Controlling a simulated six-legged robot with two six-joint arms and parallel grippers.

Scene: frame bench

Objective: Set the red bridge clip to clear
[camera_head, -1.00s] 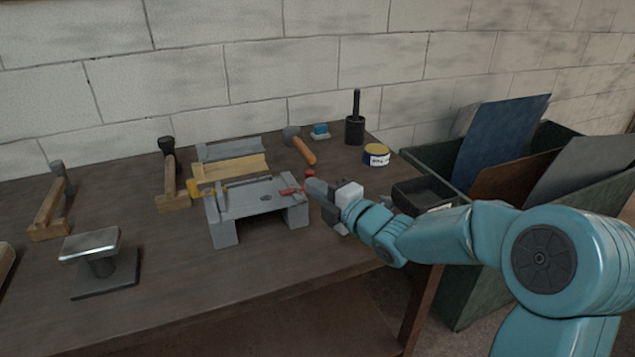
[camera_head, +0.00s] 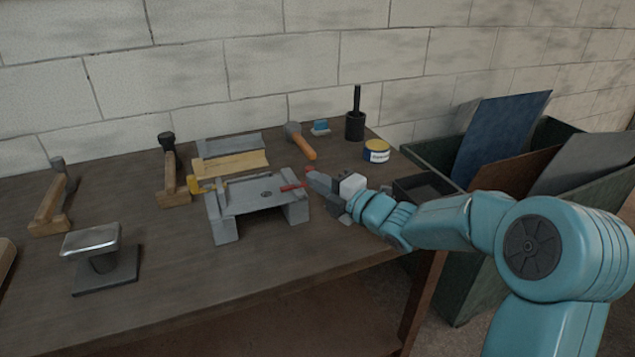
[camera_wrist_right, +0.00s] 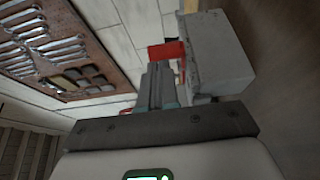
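The red bridge clip (camera_head: 292,187) is at the right end of the grey bridge-shaped frame (camera_head: 258,197) on the bench. A second small red part (camera_head: 310,169) shows just behind my gripper; I cannot tell whether it belongs to the clip. My right gripper (camera_head: 318,181) is just right of the frame, close to the clip. In the right wrist view its fingers (camera_wrist_right: 158,85) look shut together. A red piece (camera_wrist_right: 166,50) stands just beyond their tips, beside a grey block (camera_wrist_right: 221,55); contact is unclear. My left gripper is not in view.
A yellow-ended clamp (camera_head: 194,185) is at the frame's left end. Behind are a mallet (camera_head: 303,145), a yellow-lidded tin (camera_head: 376,151) and a black tray (camera_head: 424,187). A metal stand (camera_head: 104,262) is left. The front bench top is clear.

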